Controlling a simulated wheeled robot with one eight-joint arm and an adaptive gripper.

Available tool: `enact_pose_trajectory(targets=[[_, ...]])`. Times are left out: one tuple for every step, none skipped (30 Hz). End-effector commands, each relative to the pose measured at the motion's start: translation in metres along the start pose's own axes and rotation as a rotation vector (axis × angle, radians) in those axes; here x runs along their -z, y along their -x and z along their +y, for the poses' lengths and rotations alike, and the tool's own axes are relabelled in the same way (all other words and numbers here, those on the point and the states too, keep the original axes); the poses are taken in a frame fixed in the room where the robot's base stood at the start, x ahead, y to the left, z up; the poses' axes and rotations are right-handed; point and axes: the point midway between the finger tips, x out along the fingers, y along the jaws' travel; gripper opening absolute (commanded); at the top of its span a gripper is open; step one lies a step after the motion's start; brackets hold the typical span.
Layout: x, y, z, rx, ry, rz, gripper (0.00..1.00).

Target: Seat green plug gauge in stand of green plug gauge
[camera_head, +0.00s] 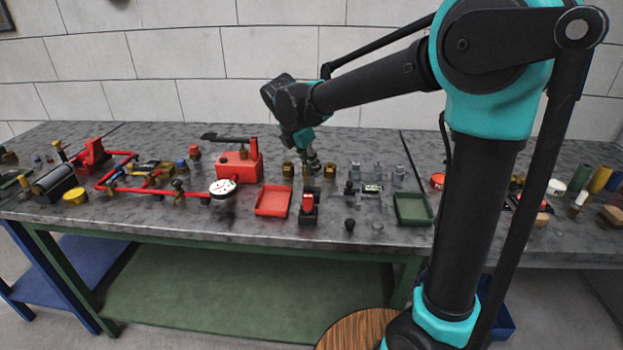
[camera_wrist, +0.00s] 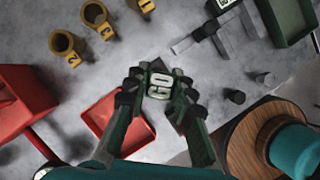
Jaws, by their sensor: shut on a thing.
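My gripper (camera_wrist: 157,92) is shut on the green plug gauge (camera_wrist: 158,86), whose pale face reads GO, in the wrist view. In the head view my gripper (camera_head: 312,163) hangs over the bench near the brass bushes; the held gauge is too small to make out there. A small dark stand (camera_head: 308,218) with a red piece upright in it is in front of my gripper. A green-and-white labelled piece (camera_head: 372,188) lies to the right, partly seen at the wrist view's top edge (camera_wrist: 227,3). I cannot tell which stand belongs to the green gauge.
A red tray (camera_head: 272,201) lies left of the dark stand and a green tray (camera_head: 413,209) to the right. Numbered brass bushes (camera_wrist: 94,14) stand behind. A dark knob (camera_head: 350,224) and a grey cylinder (camera_head: 377,226) stand near the front edge.

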Motion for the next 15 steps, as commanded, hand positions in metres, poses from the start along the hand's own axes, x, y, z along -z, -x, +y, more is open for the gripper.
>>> enact_pose_trajectory(targets=[[0.002,-0.004,0.001,0.000,0.000,0.000,0.00],[0.002,-0.006,0.001,0.000,0.000,0.000,0.00],[0.003,-0.008,0.001,0.000,0.000,0.000,0.00],[0.004,-0.010,0.001,0.000,0.000,0.000,0.00],[0.005,-0.012,0.001,0.000,0.000,0.000,0.00],[0.007,-0.016,0.000,0.000,0.000,0.000,0.00],[0.008,-0.020,0.000,0.000,0.000,0.000,0.00],[0.010,-0.024,0.000,0.000,0.000,0.000,0.00],[0.012,-0.030,0.001,0.000,0.000,0.000,0.00],[0.014,-0.033,0.001,0.000,0.000,0.000,0.00],[0.015,-0.036,0.001,0.000,0.000,0.000,0.00],[0.016,-0.040,0.000,0.000,0.000,0.000,0.00],[0.017,-0.042,0.000,0.000,0.000,0.000,0.00],[0.018,-0.043,0.000,0.000,0.000,0.000,0.00],[0.018,-0.044,0.000,0.000,0.000,0.000,0.00]])
